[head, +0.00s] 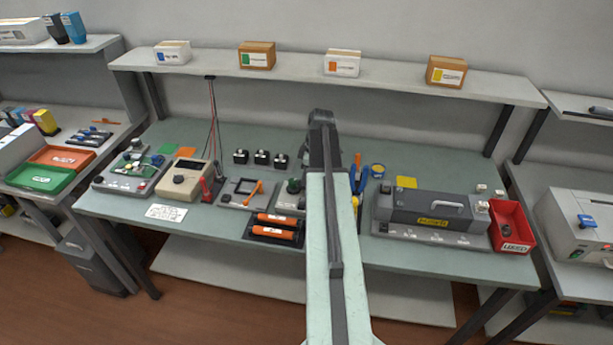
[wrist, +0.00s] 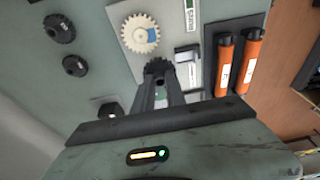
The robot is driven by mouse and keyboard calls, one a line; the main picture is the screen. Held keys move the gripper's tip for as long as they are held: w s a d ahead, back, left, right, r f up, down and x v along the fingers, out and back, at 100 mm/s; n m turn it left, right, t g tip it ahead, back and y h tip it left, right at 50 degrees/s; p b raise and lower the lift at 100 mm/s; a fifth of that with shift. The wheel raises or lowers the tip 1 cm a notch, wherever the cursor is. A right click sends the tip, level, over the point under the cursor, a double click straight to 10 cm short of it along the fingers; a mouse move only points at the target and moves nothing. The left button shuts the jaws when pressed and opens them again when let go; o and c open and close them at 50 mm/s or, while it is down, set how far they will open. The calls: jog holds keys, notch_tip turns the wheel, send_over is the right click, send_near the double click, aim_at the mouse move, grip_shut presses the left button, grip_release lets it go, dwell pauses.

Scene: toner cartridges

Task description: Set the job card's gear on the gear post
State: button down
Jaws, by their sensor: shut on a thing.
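In the wrist view my gripper (wrist: 160,88) is shut on a small dark toothed gear (wrist: 158,67), held at its fingertips over the lower part of a light grey plate (wrist: 120,18). A pale gear (wrist: 140,33) with a blue mark sits on that plate, just beyond the held gear. I cannot make out the gear post. Two loose black gears, one larger (wrist: 59,28) and one smaller (wrist: 75,65), lie on the bench to the left. A white card with a green strip (wrist: 191,14) is at the plate's right side. In the head view my arm hides the gripper and held gear.
Two orange rollers (wrist: 237,65) lie in a dark tray right of the plate; they also show in the head view (head: 275,225). A grey machine (head: 430,212) and red bin (head: 511,228) stand to the right. A beige meter (head: 186,180) stands to the left.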

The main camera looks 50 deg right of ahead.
jog(key=shift+f+b, duration=2)
jog(key=shift+f, duration=0.2)
jog(key=shift+s+f, duration=0.1)
jog(key=c, duration=1.3)
grip_release()
jog(key=r+p, duration=0.2)
jog(key=s+r+p, duration=0.1)
jog(key=r+p, duration=0.2)
jog(key=d+r+p, duration=0.1)
jog(key=r+p, duration=0.1)
jog(key=r, duration=0.1)
jog(key=shift+s+p, duration=0.15)
jog(key=shift+p, duration=0.25)
jog(key=shift+f, duration=0.15)
